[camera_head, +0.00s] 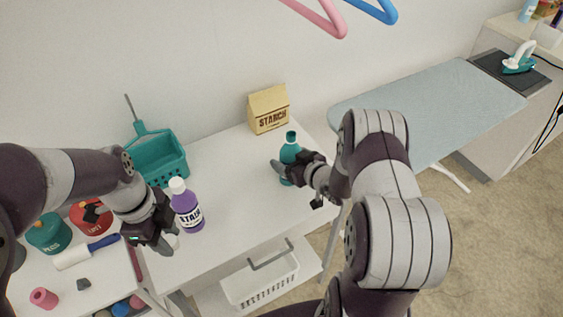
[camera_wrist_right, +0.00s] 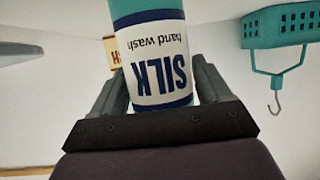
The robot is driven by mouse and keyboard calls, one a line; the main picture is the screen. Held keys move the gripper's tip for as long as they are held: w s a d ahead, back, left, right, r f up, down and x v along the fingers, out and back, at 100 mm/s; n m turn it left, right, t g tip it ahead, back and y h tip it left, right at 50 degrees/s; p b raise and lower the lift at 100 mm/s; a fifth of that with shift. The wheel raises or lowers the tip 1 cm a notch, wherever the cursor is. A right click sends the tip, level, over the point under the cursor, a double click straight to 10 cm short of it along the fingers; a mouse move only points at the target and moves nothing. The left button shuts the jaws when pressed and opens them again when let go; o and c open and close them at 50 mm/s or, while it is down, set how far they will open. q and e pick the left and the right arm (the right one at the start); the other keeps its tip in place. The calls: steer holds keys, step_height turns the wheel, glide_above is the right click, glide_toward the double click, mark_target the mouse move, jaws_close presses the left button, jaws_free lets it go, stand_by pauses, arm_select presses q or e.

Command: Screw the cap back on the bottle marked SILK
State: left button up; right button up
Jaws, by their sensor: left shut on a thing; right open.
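The SILK bottle (camera_head: 291,155) is teal and stands upright at the right side of the white table. Its white label, reading SILK hand wash, shows upside down in the right wrist view (camera_wrist_right: 155,62). My right gripper (camera_head: 283,172) is open, with its fingers on either side of the bottle. The bottle's top is small, and I cannot tell its details. My left gripper (camera_head: 164,243) is shut low beside the purple STAIN bottle (camera_head: 188,208). A small white thing (camera_head: 173,240) shows at its fingers, perhaps a cap, mostly hidden by the gripper.
A STARCH box (camera_head: 268,112) stands behind the SILK bottle. A teal basket (camera_head: 160,158) is at the back left. The white table (camera_head: 235,190) is clear between the two bottles. A white basket (camera_head: 262,283) sits below. An ironing board (camera_head: 430,100) is at right.

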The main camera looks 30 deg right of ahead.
mark_target(296, 149)
steer(key=c, duration=0.9)
steer(key=shift+r, duration=0.2)
steer(key=r, duration=0.4)
steer(key=shift+s+d+r, duration=0.15)
steer(key=shift+d+r, duration=0.05)
steer(key=shift+d, duration=0.05)
steer(key=s+d+r, duration=0.4)
steer(key=s+d, duration=0.1)
steer(key=s+d+r+p, duration=0.1)
steer(key=s+d+r, duration=0.1)
steer(key=d, duration=0.1)
steer(key=shift+s+d+r, duration=0.1)
steer(key=shift+s+r, duration=0.05)
steer(key=shift+s, duration=0.15)
steer(key=o, duration=0.3)
steer(key=c, duration=0.6)
